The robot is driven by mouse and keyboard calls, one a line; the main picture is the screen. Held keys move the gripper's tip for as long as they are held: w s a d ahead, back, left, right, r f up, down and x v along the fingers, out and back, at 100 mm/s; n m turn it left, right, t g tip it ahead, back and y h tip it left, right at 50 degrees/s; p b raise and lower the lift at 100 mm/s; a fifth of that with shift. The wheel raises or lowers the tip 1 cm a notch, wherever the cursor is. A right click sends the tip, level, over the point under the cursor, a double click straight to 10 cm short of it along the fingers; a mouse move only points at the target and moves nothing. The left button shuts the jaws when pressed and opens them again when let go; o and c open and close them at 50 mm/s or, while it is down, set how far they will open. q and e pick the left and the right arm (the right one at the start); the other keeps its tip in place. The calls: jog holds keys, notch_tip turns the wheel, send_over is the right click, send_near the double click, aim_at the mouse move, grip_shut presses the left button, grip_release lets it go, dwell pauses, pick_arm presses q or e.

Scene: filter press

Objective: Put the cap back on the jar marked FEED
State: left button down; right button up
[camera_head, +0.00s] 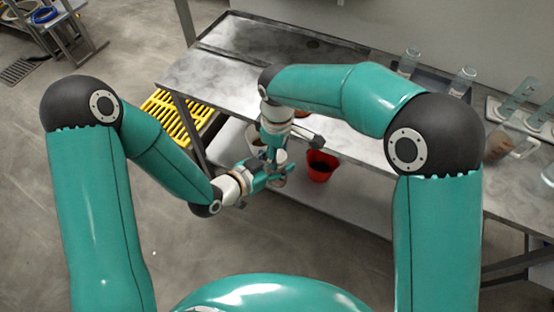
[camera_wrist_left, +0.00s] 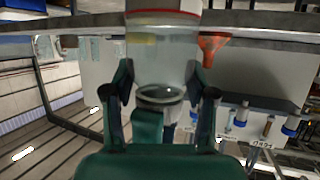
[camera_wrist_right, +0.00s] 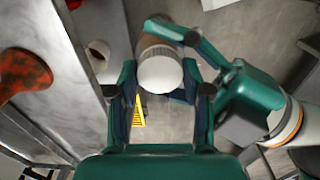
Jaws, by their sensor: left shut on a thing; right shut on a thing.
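A see-through jar (camera_wrist_left: 162,65) stands between the fingers of my left gripper (camera_wrist_left: 160,105), which is shut on it. A red line and a pale band show at its top edge in the left wrist view. In the right wrist view, a round white cap (camera_wrist_right: 160,73) sits between the fingers of my right gripper (camera_wrist_right: 160,100), which is shut on it. A brownish jar part (camera_wrist_right: 160,38) shows just beyond the cap. I cannot tell whether the cap touches the jar or is seated. No FEED marking is readable. In the head view both grippers meet near the shelf, partly hiding each other.
A red container (camera_head: 321,165) stands on the lower shelf beside the grippers. A white cup (camera_wrist_right: 98,54) is near it. The metal bench (camera_head: 225,75) has clear room at the left. Glassware (camera_head: 463,80) stands at its right. A yellow grate (camera_head: 182,112) is left of the shelf.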

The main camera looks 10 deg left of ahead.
jog(key=m, duration=0.4)
jog(key=shift+w, duration=0.1)
jog(key=m, duration=0.5)
jog(key=shift+m, duration=0.4)
jog(key=o, duration=1.3)
jog(key=shift+c, duration=0.2)
jog(key=shift+r, duration=2.3)
